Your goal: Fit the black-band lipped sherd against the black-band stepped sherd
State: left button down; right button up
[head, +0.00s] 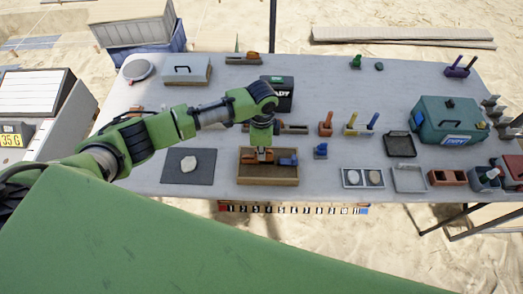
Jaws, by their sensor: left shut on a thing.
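My left gripper (261,149) points down over a shallow wooden tray (268,181) near the table's front edge. It is shut on a small orange-brown piece, probably a sherd, at the level of the tray. Another orange-brown piece (248,158) is in the tray, just left of the fingertips. The pieces are too small to make out black bands, a lip or a step, so I cannot tell which sherd is which or whether they touch. My right gripper is out of view.
A blue object (288,161) sits at the tray's right end. A dark mat (175,175) with a pale stone (188,163) lies left of the tray. A small blue block (320,151) stands to its right. A black box (279,94) stands behind my gripper.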

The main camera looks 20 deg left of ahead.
pick_arm(q)
jog(key=shift+f+b, duration=0.6)
jog(key=shift+f, duration=0.6)
jog(key=shift+r, duration=0.15)
jog(key=shift+r+p, duration=1.25)
jog(key=shift+p, duration=0.15)
jog(key=shift+p, duration=0.8)
dwell(0.7)
jog(key=shift+f+b, duration=0.9)
jog(key=shift+f, duration=0.55)
jog(key=c, duration=2.1)
grip_release()
jog(key=shift+c, duration=0.2)
notch_tip(320, 180, up, 12)
jog(key=shift+r, duration=0.1)
